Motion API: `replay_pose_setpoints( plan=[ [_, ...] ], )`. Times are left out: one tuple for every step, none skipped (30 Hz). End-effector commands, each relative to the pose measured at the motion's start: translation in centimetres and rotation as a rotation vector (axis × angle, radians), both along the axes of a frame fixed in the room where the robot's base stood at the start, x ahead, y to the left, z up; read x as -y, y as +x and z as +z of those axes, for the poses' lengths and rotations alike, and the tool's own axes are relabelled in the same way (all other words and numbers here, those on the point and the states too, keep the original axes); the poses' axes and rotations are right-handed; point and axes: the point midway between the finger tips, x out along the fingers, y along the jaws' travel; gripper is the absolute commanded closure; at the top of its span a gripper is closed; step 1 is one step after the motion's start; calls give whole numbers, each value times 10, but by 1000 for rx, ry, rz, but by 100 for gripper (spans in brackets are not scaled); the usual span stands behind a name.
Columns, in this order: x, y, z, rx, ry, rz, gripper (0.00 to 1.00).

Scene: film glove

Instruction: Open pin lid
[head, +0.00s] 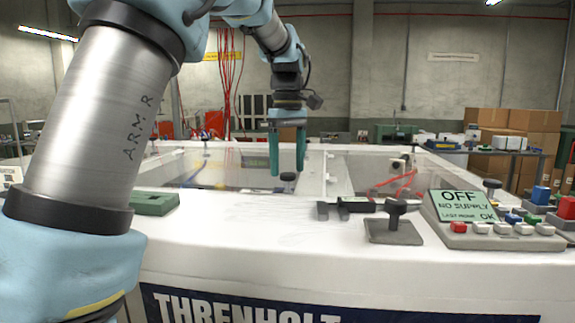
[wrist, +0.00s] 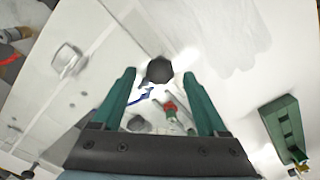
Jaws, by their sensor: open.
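My gripper (head: 287,166) is open and points down over the white machine, its two green fingers apart with nothing held. In the wrist view my gripper (wrist: 159,76) has a dark round knob (wrist: 159,69) showing between its fingertips. A dark knob (head: 288,177) shows just below the fingertips in the head view; I cannot tell whether the fingers touch it. No part is clearly marked as the pin lid, and I cannot tell which panel the knob belongs to. Clear panels (head: 225,170) cover part of the machine top.
A green block (head: 152,203) lies on the machine's front rim; it also shows in the wrist view (wrist: 283,124). A dark lever (head: 395,222) and a control box reading OFF, NO SUPPLY (head: 462,207) stand at the front right. Red cables (head: 398,186) lie behind clear panels.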

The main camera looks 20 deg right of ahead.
Motion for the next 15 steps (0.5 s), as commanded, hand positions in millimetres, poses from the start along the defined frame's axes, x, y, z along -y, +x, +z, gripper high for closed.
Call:
replay_pose_setpoints(
  plan=[
    [0, 0, -4, -2, 2, 0, 24],
    [0, 0, -6, -2, 2, 0, 24],
    [0, 0, -9, 0, 1, 0, 24],
    [0, 0, -10, 0, 1, 0, 24],
    [0, 0, -11, 0, 0, 0, 24],
    [0, 0, -12, 0, 0, 0, 24],
    [0, 0, -13, 0, 0, 0, 24],
    [0, 0, -13, 0, 0, 0, 24],
    [0, 0, -13, 0, 0, 1, 24],
    [0, 0, -13, 0, 0, 1, 24],
    [0, 0, -13, 0, 0, 0, 24],
    [0, 0, -13, 0, 0, 1, 24],
    [0, 0, -13, 0, 0, 1, 24],
    [0, 0, -13, 0, 0, 1, 26],
    [0, 0, -13, 0, 0, 1, 31]
  ],
)
